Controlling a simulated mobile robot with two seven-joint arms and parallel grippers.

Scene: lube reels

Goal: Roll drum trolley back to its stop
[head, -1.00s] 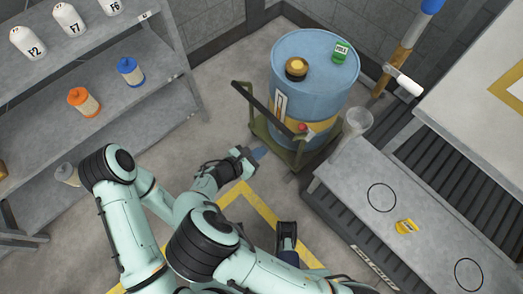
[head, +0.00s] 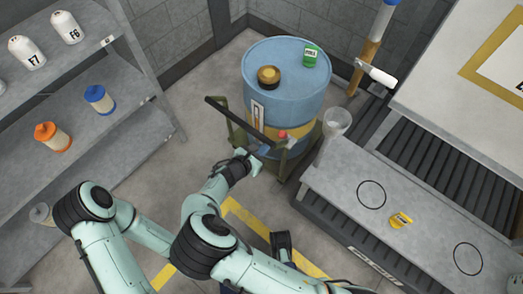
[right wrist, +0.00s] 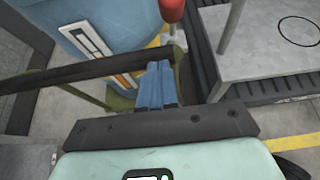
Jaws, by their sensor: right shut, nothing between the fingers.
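The drum trolley has an olive-green frame (head: 285,168) and a black handle bar (head: 229,118). It carries a blue drum (head: 290,95) with a yellow band, standing upright. A red knob (head: 283,134) sits by the handle's right end. My right gripper (head: 258,152) is at the near side of the trolley, below the handle's right part. In the right wrist view its blue fingers (right wrist: 156,84) are shut and empty, their tips at the black bar (right wrist: 90,70). I cannot tell whether they touch it. My left gripper is not in view. No trolley stop can be made out.
Grey shelves (head: 130,115) with bottles stand left. A wall is behind the drum. Floor between shelves and trolley is free.

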